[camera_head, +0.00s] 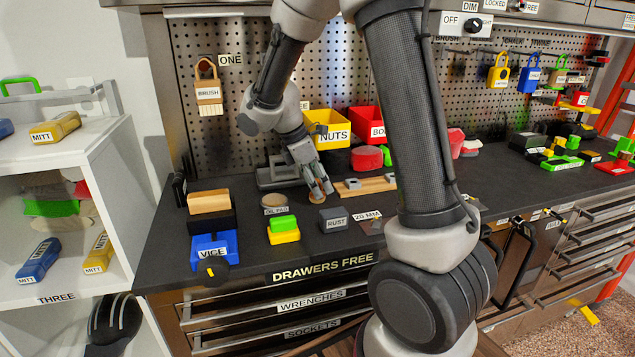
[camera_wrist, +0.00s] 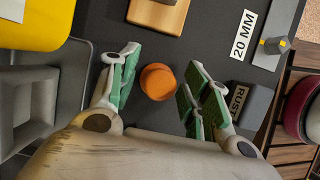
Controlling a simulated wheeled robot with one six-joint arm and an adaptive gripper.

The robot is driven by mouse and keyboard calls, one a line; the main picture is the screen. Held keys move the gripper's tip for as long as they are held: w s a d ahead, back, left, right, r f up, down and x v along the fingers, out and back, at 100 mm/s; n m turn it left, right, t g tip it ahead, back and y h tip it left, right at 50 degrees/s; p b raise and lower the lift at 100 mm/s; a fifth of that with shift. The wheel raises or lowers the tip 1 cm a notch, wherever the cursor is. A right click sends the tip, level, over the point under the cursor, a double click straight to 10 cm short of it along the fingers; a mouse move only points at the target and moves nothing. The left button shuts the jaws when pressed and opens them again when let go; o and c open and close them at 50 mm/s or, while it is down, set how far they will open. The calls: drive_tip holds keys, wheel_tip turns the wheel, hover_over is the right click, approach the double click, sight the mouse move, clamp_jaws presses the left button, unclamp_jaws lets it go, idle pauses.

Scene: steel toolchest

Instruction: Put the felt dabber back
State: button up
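A small round orange-brown piece, which looks like the felt dabber (camera_wrist: 157,82), stands on the dark bench top between my fingers in the wrist view. In the head view it is a small orange spot (camera_head: 317,191), partly hidden by my fingers. My gripper (camera_wrist: 163,60) is open, with green-padded fingers on either side of it, apparently not touching it. In the head view my gripper (camera_head: 312,180) reaches down to the bench top. A round beige pad labelled OIL PAD (camera_head: 274,201) lies on the bench to the left.
A wooden block (camera_head: 366,186) lies to the right, and the grey RUST block (camera_head: 335,219) stands in front. A grey metal fixture (camera_head: 275,177) stands at left. The yellow NUTS bin (camera_head: 327,130) is behind. A green-and-yellow sponge (camera_head: 283,229) and blue VICE (camera_head: 214,250) stand near the front edge.

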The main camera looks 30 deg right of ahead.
drive_tip(key=v, duration=1.2)
drive_tip(key=shift+r, duration=0.25)
drive_tip(key=s+d+r+m+t+y, duration=0.1)
drive_tip(key=s+d+m+t+y, duration=0.1)
drive_tip(key=s+m, duration=0.6)
drive_tip(key=s+d+r+m+t+y, duration=0.1)
drive_tip(key=s+m, duration=0.6)
drive_tip(key=s, duration=0.8)
drive_tip(key=shift+s+d+m+t+y, duration=0.2)
drive_tip(key=shift+d+m+t+y, duration=0.2)
drive_tip(key=shift+d+t+y, duration=0.6)
drive_tip(key=shift+d+r, duration=0.15)
drive_tip(key=shift+d, duration=0.1)
